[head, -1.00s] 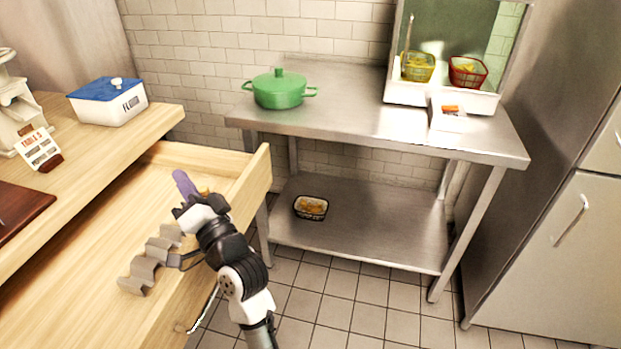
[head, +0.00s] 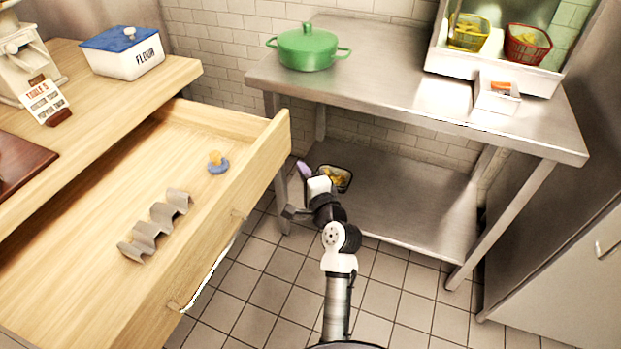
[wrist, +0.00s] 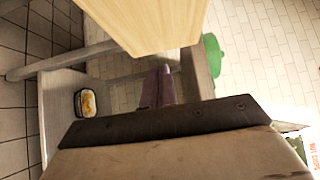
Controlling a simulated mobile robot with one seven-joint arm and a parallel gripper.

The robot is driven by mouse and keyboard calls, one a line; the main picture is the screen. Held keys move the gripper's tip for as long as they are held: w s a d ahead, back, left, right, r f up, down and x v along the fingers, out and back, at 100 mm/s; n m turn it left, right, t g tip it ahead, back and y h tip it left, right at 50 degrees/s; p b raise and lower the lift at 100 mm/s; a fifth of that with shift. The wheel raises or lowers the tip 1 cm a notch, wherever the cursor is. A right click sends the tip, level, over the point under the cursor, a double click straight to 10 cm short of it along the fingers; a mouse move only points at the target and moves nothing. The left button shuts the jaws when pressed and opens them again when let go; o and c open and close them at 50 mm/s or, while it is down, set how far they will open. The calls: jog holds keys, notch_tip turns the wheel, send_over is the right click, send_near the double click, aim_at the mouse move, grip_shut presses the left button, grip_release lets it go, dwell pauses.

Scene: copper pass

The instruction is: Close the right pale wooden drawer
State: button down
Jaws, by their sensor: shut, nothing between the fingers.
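The pale wooden drawer (head: 238,184) is pulled far out from under the wooden counter at the left in the head view. Its inside is open to view, and its front panel faces the steel table. My gripper (head: 304,170) is shut and empty, outside the drawer, to the right of its front panel and near the steel table's left legs. In the wrist view, my purple fingers (wrist: 161,86) are together, and a pale wooden panel end (wrist: 150,25) fills the top middle. I see no contact between fingers and drawer.
In the drawer lie a wavy grey rack (head: 155,226) and a blue-and-yellow pacifier-like item (head: 217,163). The steel table (head: 400,92) carries a green pot (head: 308,48). Tiled floor (head: 270,300) is clear beside the drawer.

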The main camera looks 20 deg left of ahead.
aim_at(279, 149)
jog(key=w+a, duration=0.1)
jog(key=a+p, duration=0.1)
jog(key=a, duration=0.1)
jog(key=w+a, duration=0.1)
jog(key=a, duration=0.1)
jog(key=shift+w+r, duration=0.15)
jog(key=shift+w, duration=0.2)
jog(key=shift+a+p, duration=0.35)
jog(key=shift+a, duration=0.15)
